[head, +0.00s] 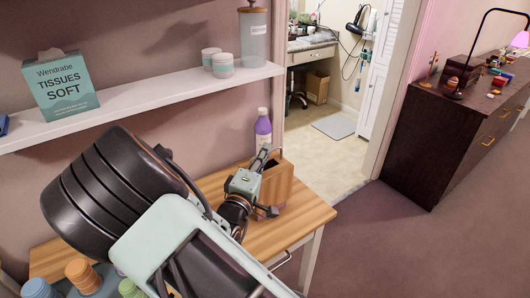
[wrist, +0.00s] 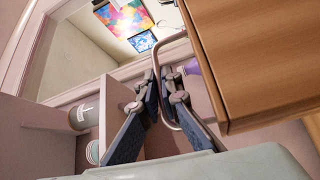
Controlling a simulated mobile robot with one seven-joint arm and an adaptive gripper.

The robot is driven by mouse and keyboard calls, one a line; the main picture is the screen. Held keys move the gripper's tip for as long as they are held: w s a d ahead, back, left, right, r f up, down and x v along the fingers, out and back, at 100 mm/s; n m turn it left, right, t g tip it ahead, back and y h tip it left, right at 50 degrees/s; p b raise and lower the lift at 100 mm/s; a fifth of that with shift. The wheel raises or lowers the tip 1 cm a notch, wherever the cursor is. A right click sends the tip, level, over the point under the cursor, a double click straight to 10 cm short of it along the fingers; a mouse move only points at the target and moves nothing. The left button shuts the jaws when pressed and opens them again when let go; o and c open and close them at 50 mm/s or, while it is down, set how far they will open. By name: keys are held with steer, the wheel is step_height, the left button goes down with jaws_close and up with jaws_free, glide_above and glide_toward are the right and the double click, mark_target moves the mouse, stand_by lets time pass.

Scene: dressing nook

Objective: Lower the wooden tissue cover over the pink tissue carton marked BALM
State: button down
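The wooden tissue cover (head: 282,182) is a brown box over the table's right part, beside my gripper (head: 262,162). In the wrist view the cover (wrist: 255,55) fills the upper right, with a thin metal loop handle (wrist: 158,50) on one face. The fingers of my gripper (wrist: 159,76) are close together with the handle bar between them. I cannot tell whether the cover rests on the table or hangs just above it.
A purple bottle (head: 263,129) stands behind the cover. The wooden table (head: 318,208) has bare top around it. A white shelf (head: 150,107) above carries a teal tissue carton (head: 60,86), two jars and a grey canister (head: 254,38). Cups stand at the lower left.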

steer(key=shift+f+b, duration=1.35)
steer(key=shift+f, duration=0.75)
steer(key=c, duration=2.1)
jaws_free()
steer(key=shift+f, duration=0.1)
steer(key=v, duration=1.2)
